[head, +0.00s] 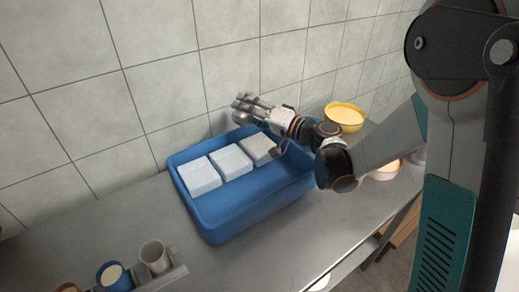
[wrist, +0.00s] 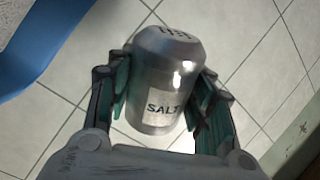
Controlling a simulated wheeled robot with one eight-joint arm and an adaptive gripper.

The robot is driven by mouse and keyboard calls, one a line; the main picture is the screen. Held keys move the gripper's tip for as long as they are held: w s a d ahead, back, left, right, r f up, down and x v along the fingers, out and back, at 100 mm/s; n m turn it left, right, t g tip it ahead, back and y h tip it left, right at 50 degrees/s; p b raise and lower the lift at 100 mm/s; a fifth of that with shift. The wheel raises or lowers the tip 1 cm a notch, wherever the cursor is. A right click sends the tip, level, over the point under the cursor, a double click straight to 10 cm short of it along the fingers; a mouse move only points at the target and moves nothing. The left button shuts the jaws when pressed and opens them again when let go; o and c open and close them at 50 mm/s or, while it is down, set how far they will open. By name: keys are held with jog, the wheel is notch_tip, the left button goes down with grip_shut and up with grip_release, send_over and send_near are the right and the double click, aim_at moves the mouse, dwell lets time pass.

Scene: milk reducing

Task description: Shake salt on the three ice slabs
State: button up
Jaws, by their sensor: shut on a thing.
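My gripper (wrist: 165,100) is shut on a metal salt shaker (wrist: 168,62) with a white label reading SALT; the perforated top points away from the palm. In the head view my gripper (head: 246,108) is above the back right part of the blue tray, near the tiled wall, and the shaker is hard to make out there. Three pale ice slabs lie in a row in the tray: a left slab (head: 200,177), a middle slab (head: 231,162) and a right slab (head: 258,149). The gripper is nearest the right slab. I cannot tell whether salt lies on them.
The blue tray (head: 238,217) stands on a grey counter (head: 120,222) against the wall. A yellow bowl (head: 345,114) stands behind my arm. The counter left of the tray is clear.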

aim_at(236, 111)
jog(key=shift+s+a, duration=0.55)
jog(key=shift+a, duration=0.2)
jog(key=shift+s+a, duration=0.5)
jog(key=shift+a, duration=0.25)
jog(key=shift+r+p, duration=1.1)
jog(key=shift+r, duration=0.75)
notch_tip(236, 111, down, 4)
jog(key=b, duration=0.2)
jog(key=shift+r+b, duration=0.1)
jog(key=shift+b, duration=0.25)
notch_tip(236, 111, up, 4)
jog(key=p, duration=0.2)
jog(key=shift+p, duration=0.3)
notch_tip(236, 111, down, 4)
jog(key=b, duration=0.2)
jog(key=shift+b, duration=0.3)
jog(key=s+a, duration=0.6)
jog(key=a, duration=0.3)
